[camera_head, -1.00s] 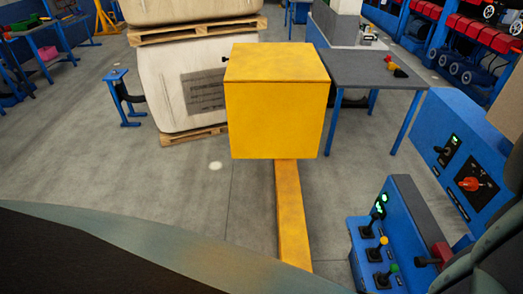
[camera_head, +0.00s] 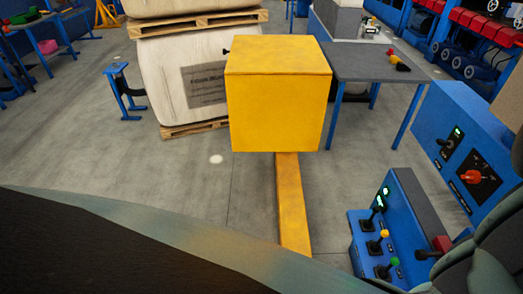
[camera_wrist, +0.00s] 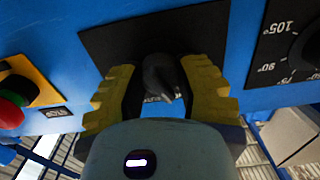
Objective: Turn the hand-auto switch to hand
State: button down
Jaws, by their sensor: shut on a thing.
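The wrist view shows a black rotary switch knob (camera_wrist: 160,75) on a black plate (camera_wrist: 120,38) fixed to a blue panel. My gripper (camera_wrist: 160,92) has yellow ridged pads, one on each side of the knob, and is shut on it. The knob's pointer end tilts down and slightly right in the picture. The plate's markings are mostly hidden by the fingers, so I cannot read the position. The head view does not show my gripper, and I cannot pick out this switch there.
In the wrist view, a dial (camera_wrist: 308,48) with degree marks is to the right, and a red button (camera_wrist: 10,114) is to the left. In the head view, a blue lever console (camera_head: 362,228), a blue cabinet (camera_head: 450,105) and a yellow box (camera_head: 277,105) stand around me.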

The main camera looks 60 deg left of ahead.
jog(key=shift+f+n, duration=0.1)
jog(key=shift+n, duration=0.3)
jog(key=c, duration=0.5)
grip_release()
jog(key=shift+c, duration=0.2)
jog(key=v, duration=1.2)
